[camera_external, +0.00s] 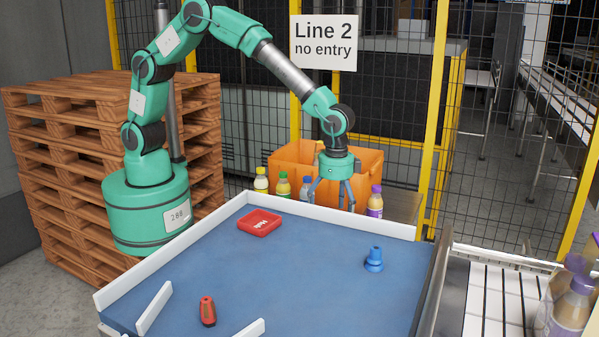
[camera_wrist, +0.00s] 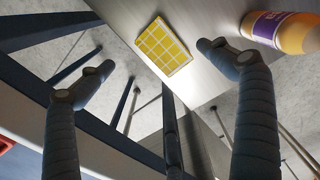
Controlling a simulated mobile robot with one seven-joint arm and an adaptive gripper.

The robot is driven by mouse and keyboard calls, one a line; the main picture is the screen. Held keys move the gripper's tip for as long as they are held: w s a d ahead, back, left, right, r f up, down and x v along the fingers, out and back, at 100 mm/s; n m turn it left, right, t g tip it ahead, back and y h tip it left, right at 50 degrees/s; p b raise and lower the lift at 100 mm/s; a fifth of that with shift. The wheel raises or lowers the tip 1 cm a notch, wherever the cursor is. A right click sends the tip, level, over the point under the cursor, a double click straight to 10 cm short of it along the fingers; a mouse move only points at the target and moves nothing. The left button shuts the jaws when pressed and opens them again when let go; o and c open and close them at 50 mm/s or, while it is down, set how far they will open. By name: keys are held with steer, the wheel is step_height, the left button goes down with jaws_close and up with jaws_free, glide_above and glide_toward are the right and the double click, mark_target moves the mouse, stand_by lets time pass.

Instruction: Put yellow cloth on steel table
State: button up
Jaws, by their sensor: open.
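A yellow cloth (camera_wrist: 163,46) with a pale grid pattern lies flat on the grey steel table (camera_wrist: 215,18) in the wrist view, close to the table's edge. The steel table (camera_external: 403,204) also shows behind the blue work surface in the external view, where I cannot see the cloth. My gripper (camera_external: 331,204) points down over the back edge of the blue surface, near the steel table. In the wrist view my gripper (camera_wrist: 155,57) has its fingers spread apart, with nothing between them, and the cloth shows beyond the fingertips.
A purple-labelled bottle (camera_external: 375,202) stands right of my gripper; other bottles (camera_external: 282,186) stand to its left. An orange crate (camera_external: 290,156) is behind. The blue surface (camera_external: 300,262) has white rims and holds a red box (camera_external: 260,222), a blue object (camera_external: 374,259) and a red-and-black object (camera_external: 207,311).

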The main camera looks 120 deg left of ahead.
steer(key=shift+r, duration=0.85)
steer(key=s+d+r+t, duration=0.1)
steer(key=s+r, duration=0.8)
steer(key=r, duration=0.2)
steer(key=s+d+r+t, duration=0.1)
steer(key=s+r+t, duration=0.1)
steer(key=s+r, duration=0.85)
steer(key=s+r+t, duration=0.1)
steer(key=s+r, duration=0.2)
steer(key=s, duration=1)
steer(key=s+r+t, duration=0.1)
steer(key=s+r, duration=0.2)
steer(key=s, duration=0.9)
steer(key=shift+s+d+r+t, duration=0.15)
steer(key=shift+s+d+t, duration=0.15)
steer(key=shift+s, duration=0.1)
